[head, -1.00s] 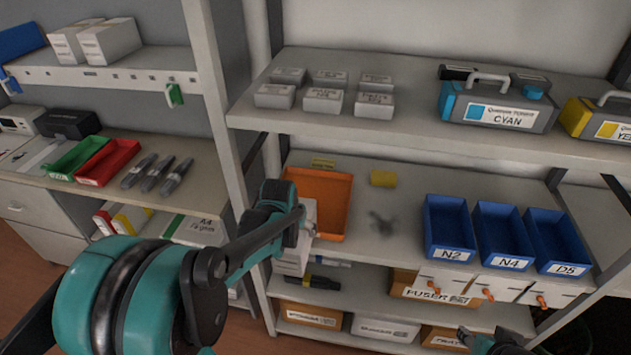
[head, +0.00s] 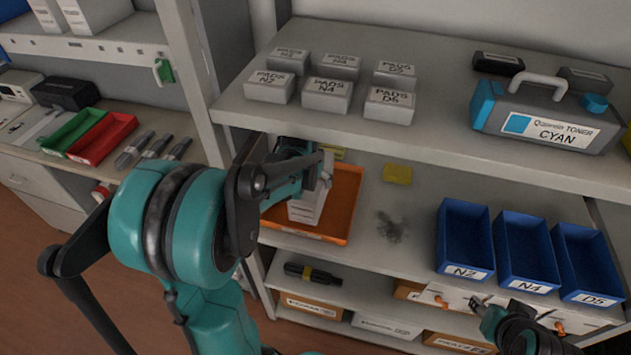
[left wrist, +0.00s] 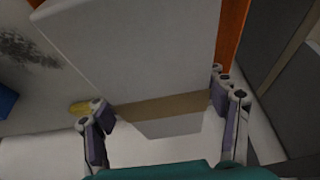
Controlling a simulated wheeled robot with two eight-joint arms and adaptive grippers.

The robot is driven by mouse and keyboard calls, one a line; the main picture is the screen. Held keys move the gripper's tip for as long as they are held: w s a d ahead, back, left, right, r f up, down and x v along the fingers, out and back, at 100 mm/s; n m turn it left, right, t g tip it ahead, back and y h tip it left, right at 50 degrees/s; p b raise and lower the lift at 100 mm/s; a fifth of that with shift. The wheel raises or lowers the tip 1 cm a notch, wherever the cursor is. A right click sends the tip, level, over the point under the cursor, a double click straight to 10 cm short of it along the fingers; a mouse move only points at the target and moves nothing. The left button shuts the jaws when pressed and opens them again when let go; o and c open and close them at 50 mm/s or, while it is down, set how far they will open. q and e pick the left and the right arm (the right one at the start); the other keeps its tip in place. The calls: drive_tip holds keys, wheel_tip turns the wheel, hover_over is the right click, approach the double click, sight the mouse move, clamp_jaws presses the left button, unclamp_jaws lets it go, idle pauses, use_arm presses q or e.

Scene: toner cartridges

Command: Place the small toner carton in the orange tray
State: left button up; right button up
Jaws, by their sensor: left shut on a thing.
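The small white toner carton (head: 306,207) is held by my left gripper (head: 318,172), at the orange tray (head: 344,205) on the middle shelf. In the head view the carton overlaps the tray's inside; whether it touches the tray floor cannot be told. In the left wrist view the carton (left wrist: 130,45) fills the space between the fingers of my left gripper (left wrist: 163,108), with a strip of the orange tray (left wrist: 232,30) beside it. My arm hides part of the tray. My right gripper (head: 487,308) is low at the right, below the blue bins, apart from the carton; its fingers are unclear.
The upper shelf (head: 425,130) with several grey pad boxes and a cyan toner (head: 545,115) overhangs the tray. A yellow block (head: 397,174) and a dark smudge (head: 390,228) are right of it. Blue bins (head: 465,240) stand farther right.

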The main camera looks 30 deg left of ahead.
use_arm(q)
drive_tip(key=b+x, duration=0.1)
drive_tip(key=x, duration=0.1)
drive_tip(key=b+x, duration=0.1)
drive_tip(key=x, duration=0.1)
drive_tip(key=shift+s+d+f, duration=0.1)
drive_tip(key=shift+s+f, duration=0.1)
drive_tip(key=shift+s, duration=0.2)
drive_tip(key=shift+s+r, duration=0.15)
drive_tip(key=shift+r, duration=0.05)
drive_tip(key=shift+f, duration=0.2)
drive_tip(key=o, duration=1.9)
drive_tip(key=shift+c, duration=0.2)
drive_tip(key=shift+r, duration=0.1)
use_arm(e)
drive_tip(key=x, duration=0.3)
drive_tip(key=shift+s+d+f, duration=0.1)
drive_tip(key=shift+s+f, duration=0.15)
